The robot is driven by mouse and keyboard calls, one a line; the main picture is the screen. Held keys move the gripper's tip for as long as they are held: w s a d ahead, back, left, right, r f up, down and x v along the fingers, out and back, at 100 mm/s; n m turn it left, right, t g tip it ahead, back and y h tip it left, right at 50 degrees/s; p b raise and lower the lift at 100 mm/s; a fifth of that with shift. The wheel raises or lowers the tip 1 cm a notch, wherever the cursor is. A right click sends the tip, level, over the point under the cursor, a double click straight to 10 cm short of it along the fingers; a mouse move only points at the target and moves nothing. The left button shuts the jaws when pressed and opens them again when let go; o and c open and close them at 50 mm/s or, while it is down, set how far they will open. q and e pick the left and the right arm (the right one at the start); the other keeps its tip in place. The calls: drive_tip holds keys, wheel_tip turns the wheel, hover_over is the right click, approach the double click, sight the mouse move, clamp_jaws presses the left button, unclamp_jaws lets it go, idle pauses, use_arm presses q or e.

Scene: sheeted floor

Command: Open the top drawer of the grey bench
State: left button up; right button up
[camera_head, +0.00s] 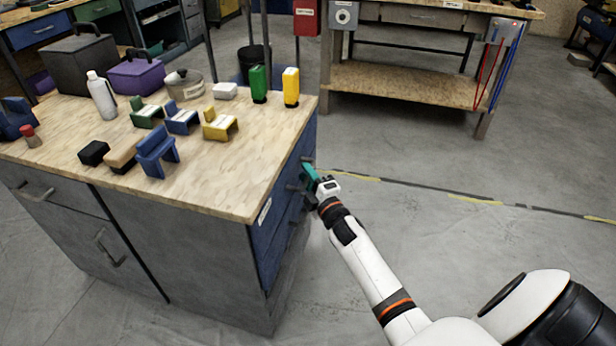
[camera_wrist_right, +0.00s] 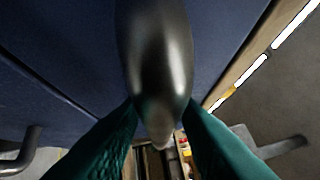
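The grey bench (camera_head: 185,240) stands at left with a wooden top (camera_head: 235,175). Its right side has blue drawer fronts (camera_head: 270,235) with dark handles. My right gripper (camera_head: 312,180) is at the upper drawer's handle, just below the top's edge. In the right wrist view its teal fingers (camera_wrist_right: 162,125) lie on both sides of a dark rounded handle (camera_wrist_right: 157,50) and appear to touch it. The blue top drawer front (camera_wrist_right: 225,30) lies behind the handle and looks closed. A lower handle (camera_wrist_right: 20,150) shows at the left. My left gripper is not in view.
Another workbench (camera_head: 410,85) stands at the back. The floor (camera_head: 430,220) right of the drawers is clear, apart from my own arm and base.

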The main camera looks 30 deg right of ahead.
clamp_jaws()
drive_tip(key=shift+s, duration=0.1)
drive_tip(key=shift+s+d, duration=0.2)
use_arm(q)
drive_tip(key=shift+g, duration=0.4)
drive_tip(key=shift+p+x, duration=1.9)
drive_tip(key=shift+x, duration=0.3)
use_arm(e)
drive_tip(key=s+d, duration=1.8)
drive_tip(key=s, duration=0.4)
drive_tip(key=shift+d, duration=0.4)
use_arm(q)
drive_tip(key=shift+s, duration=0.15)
use_arm(e)
drive_tip(key=shift+f, duration=0.1)
